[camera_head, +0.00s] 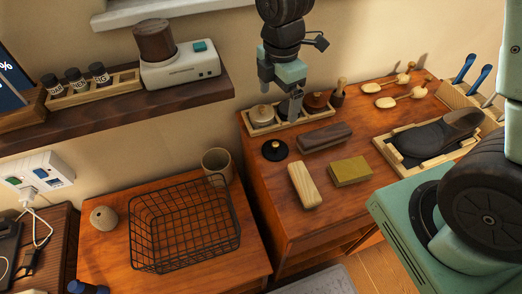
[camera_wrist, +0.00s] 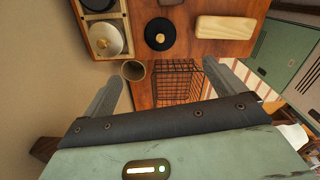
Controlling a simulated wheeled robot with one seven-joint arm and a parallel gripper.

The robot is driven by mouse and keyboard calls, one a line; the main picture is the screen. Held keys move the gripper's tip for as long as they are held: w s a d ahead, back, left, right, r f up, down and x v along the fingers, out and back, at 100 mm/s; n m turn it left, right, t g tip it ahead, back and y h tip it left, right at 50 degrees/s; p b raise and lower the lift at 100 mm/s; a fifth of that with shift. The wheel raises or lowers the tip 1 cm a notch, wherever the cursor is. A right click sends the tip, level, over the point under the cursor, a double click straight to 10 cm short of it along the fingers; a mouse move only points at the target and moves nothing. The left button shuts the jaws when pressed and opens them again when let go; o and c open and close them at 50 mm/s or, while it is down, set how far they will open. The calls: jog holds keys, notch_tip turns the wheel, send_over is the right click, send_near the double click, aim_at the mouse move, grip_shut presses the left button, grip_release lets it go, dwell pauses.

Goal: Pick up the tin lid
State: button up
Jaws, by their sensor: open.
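A round black lid with a small brass knob (camera_head: 275,150) lies flat on the wooden cabinet top, in front of the wooden tray; it looks like the tin lid. The wrist view shows it at top centre (camera_wrist: 158,34). My gripper (camera_head: 280,98) is above the tray at the back of the cabinet, behind and above the lid. In the wrist view my gripper (camera_wrist: 165,76) has its two fingers wide apart with nothing between them. A round pale tin with a knob (camera_head: 262,115) sits in the tray, partly close to my fingers in the picture.
The wooden tray (camera_head: 248,124) also holds a red-brown round item (camera_head: 316,101). A dark brush (camera_head: 325,136), a pale block (camera_head: 305,185) and an olive block (camera_head: 350,171) lie near the lid. A shoe (camera_head: 438,138) is at right. A wire basket (camera_head: 185,222) stands lower left.

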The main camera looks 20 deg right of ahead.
jog(key=p, duration=0.2)
send_over(277, 143)
jog(key=f, duration=1.1)
jog(key=shift+a+f, duration=0.2)
jog(key=shift+f, duration=0.1)
jog(key=shift+d+f+p, duration=0.15)
jog(key=shift+f+p, duration=0.45)
jog(key=shift+f, duration=0.75)
jog(key=shift+d+f+p, duration=0.1)
jog(key=shift+f+p, duration=0.5)
jog(key=shift+f, duration=0.75)
jog(key=c, duration=1)
